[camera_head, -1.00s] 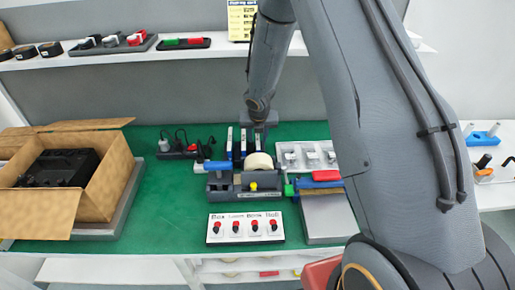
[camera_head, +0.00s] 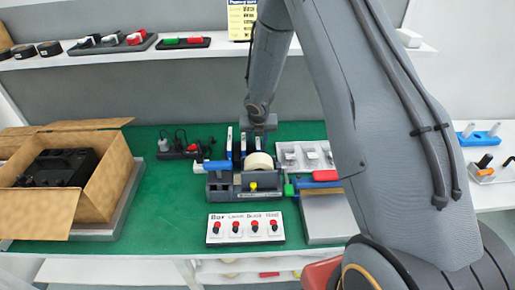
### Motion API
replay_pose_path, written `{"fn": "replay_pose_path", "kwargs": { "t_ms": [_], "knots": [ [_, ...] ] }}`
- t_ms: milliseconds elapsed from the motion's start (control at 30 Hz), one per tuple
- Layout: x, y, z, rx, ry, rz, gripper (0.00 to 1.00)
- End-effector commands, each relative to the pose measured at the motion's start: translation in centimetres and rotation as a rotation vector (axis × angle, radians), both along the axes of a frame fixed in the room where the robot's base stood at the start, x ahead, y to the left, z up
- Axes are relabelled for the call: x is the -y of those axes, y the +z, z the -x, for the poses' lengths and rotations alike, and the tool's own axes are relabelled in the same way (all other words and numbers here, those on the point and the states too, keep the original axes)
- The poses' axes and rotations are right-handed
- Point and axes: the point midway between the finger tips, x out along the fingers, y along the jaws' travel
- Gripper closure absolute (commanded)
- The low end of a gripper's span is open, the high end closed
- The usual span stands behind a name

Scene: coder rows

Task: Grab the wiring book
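Several thin upright pieces with white and dark spines (camera_head: 229,143) stand side by side in a grey holder (camera_head: 222,188) at the middle of the green worktop. They may be books, but their labels are too small to read, so I cannot tell which is the wiring book. My gripper (camera_head: 258,130) is at the back of this holder, pointing down, close above or behind the right-hand upright piece. Its fingers are small and partly hidden, so I cannot tell whether they touch or hold anything.
A white tape roll (camera_head: 260,162) and a blue cylinder (camera_head: 217,166) are at the holder. A panel with red knobs (camera_head: 245,239) lies in front. An open cardboard box (camera_head: 107,190) stands left. Grey trays (camera_head: 325,222) lie right.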

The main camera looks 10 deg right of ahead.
Motion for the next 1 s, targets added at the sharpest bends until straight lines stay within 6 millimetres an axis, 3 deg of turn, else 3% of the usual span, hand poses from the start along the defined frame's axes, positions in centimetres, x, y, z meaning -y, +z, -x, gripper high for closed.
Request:
{"fn": "replay_pose_path", "kwargs": {
  "t_ms": [233,433,767,1000],
  "knots": [
    [0.0,0.0,0.0,0.0,-0.001,0.0,0.67],
    [0.0,0.0,0.0,0.0,-0.001,0.0,1.0],
    [0.0,0.2,0.0,0.001,-0.001,0.0,1.0],
    [0.0,3.0,0.0,0.002,-0.004,-0.001,1.0]
  ]
}}
